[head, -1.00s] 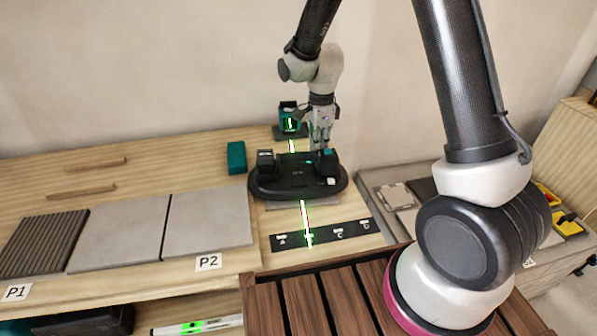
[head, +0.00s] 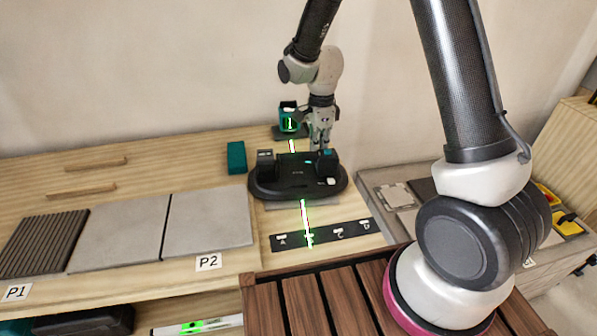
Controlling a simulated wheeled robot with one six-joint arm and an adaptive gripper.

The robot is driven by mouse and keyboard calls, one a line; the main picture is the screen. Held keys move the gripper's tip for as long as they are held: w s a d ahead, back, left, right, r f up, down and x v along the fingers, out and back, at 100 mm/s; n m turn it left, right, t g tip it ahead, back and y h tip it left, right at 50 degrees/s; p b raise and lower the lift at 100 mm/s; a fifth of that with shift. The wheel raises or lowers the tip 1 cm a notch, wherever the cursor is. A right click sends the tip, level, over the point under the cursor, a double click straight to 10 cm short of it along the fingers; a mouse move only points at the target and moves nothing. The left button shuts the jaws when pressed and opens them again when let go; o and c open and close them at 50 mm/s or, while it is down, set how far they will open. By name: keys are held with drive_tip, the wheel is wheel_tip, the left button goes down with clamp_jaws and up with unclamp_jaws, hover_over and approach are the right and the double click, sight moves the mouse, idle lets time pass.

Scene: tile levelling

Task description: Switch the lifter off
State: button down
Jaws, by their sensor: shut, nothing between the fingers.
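The lifter (head: 297,181) is a black oval device with two raised blocks on top. It sits on the wooden bench over a grey tile, right of the tile at P2. A small teal light shows near its middle, and a white patch shows at its right end. My gripper (head: 321,147) is shut and empty. It points down at the back right of the lifter, above or just behind the right raised block. I cannot tell whether the fingertips touch the lifter.
A green-lit laser device (head: 288,120) stands behind the lifter, its green line crossing the bench. A black strip marked A to D (head: 322,235) lies in front. Grey tiles (head: 208,222) lie left, with a teal block (head: 236,157) behind. A side table (head: 400,200) stands right.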

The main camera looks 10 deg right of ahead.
drive_tip(key=shift+f, duration=0.95)
drive_tip(key=shift+r, duration=3.55)
